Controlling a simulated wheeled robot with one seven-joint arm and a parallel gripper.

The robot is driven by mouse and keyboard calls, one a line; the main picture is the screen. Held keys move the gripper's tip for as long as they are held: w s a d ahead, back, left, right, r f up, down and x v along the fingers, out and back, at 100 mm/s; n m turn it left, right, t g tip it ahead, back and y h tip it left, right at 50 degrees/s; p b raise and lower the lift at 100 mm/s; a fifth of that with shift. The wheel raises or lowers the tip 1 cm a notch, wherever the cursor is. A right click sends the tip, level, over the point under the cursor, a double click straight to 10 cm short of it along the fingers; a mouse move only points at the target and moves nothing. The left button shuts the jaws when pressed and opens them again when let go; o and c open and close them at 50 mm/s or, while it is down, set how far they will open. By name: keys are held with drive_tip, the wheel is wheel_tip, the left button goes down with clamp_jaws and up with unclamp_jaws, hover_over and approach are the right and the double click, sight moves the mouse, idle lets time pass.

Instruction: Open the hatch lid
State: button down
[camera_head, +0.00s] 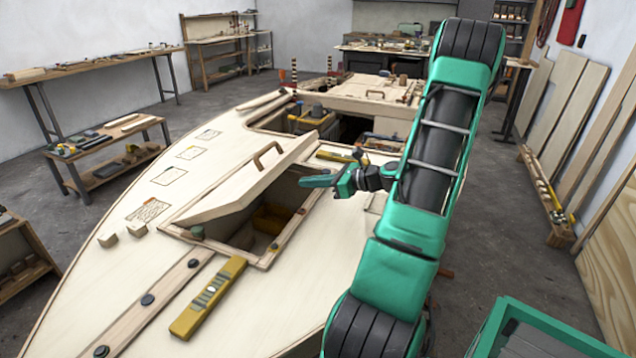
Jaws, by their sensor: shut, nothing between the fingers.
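The hatch lid (236,189) is a pale plywood panel on the boat deck. It stands tilted up, hinged along its left side, with a brown bow handle (267,155) on its upper part. The framed hatch opening (262,246) shows below it, with a dark inside and some yellowish things in it. My gripper (305,182) is green and shut, with nothing in it. It is at the right of the raised lid, above the opening's right far corner. I cannot tell whether its tip touches the lid's edge.
A yellow spirit level (208,297) lies on the deck in front of the hatch. Small wooden blocks (137,229) sit to its left. A larger open cockpit with tools lies behind. Benches (100,150) line the left; boards (562,100) lean on the right wall.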

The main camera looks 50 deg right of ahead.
drive_tip(key=w+r, duration=0.1)
drive_tip(key=w+a, duration=0.1)
drive_tip(key=w, duration=0.1)
drive_tip(key=w+r, duration=0.1)
drive_tip(key=shift+w+a+r, duration=0.3)
drive_tip(key=shift+w, duration=0.05)
